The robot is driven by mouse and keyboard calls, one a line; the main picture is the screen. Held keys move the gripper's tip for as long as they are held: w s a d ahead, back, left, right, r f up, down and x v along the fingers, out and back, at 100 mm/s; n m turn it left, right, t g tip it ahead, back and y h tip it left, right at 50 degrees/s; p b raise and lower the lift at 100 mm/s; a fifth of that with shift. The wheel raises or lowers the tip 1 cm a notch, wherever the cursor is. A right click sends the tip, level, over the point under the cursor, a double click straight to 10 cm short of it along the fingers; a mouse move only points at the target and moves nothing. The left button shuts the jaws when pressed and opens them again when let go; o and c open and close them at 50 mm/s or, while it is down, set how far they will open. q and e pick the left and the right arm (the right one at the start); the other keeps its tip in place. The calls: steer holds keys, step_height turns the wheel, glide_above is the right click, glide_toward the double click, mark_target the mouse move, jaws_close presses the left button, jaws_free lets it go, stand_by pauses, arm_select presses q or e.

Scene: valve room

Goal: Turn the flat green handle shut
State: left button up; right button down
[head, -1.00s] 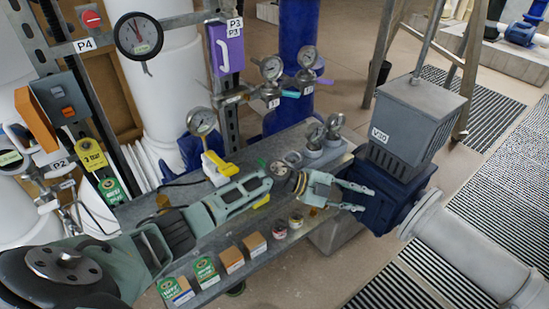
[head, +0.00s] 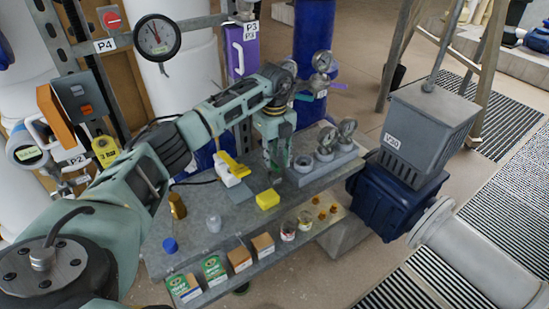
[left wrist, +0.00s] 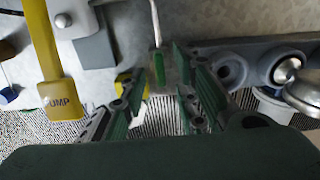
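The flat green handle (left wrist: 158,78) shows in the left wrist view as a narrow bright green strip at the end of a thin pale stem. My left gripper (head: 277,172) points down over the grey bench in the head view. In the left wrist view its two fingers (left wrist: 169,82) are spread, with the green handle between them. I cannot tell whether either finger touches it. In the head view the handle is largely hidden by the gripper. My right gripper is not in view.
A yellow handle (head: 234,164) marked "PUMP" in the wrist view (left wrist: 60,95) is to the left. A yellow block (head: 267,199) lies in front. A grey holder with gauges (head: 318,168) stands close on the right. Small boxes (head: 239,258) line the lower shelf.

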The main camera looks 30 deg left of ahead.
mark_target(274, 168)
arm_select(q)
steer(key=shift+f, duration=1.05)
steer(key=shift+c, duration=0.3)
jaws_close()
